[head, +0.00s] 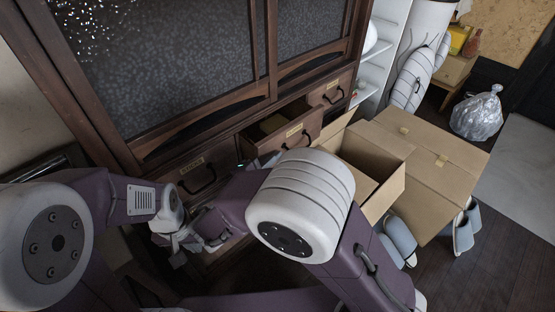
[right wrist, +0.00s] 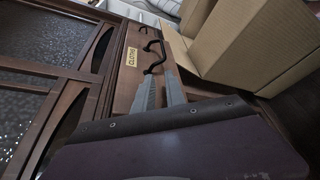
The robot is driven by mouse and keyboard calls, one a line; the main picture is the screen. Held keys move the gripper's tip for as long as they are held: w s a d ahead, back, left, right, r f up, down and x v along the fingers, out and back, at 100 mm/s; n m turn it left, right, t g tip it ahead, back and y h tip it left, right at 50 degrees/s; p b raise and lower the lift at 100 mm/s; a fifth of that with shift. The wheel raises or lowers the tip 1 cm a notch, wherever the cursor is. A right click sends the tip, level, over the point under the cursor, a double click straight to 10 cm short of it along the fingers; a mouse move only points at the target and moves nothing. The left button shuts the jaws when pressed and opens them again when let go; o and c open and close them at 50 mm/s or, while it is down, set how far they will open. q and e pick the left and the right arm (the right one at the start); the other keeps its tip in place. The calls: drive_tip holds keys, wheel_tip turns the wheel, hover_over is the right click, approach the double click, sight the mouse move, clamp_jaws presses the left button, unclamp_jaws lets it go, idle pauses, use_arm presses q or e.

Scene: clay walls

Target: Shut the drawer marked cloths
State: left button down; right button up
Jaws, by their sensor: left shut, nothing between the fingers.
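The cloths drawer (right wrist: 125,75) shows its CLOTHS label and a dark handle in the right wrist view. In the head view, the middle drawer (head: 290,139) of the wooden cabinet stands out with its inside showing. Its label is too small to read there, but it looks like the same drawer. My left gripper (head: 178,243) is shut and empty, in front of the cabinet to the left of this drawer. My right gripper (right wrist: 162,82) has its fingers apart and empty, with the tips close to the handle; contact cannot be told. It is hidden in the head view.
A left drawer (head: 181,176) and a right drawer (head: 331,88) look shut. An open cardboard box (head: 390,185) stands close at the right of the drawer. Grey slippers (head: 464,230) and a silvery bag (head: 478,114) are on the floor. Open floor lies at the lower right.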

drive_tip(key=s+d+r+p, duration=0.7)
drive_tip(key=d+r+p, duration=0.1)
drive_tip(key=r, duration=0.3)
drive_tip(key=shift+d, duration=0.7)
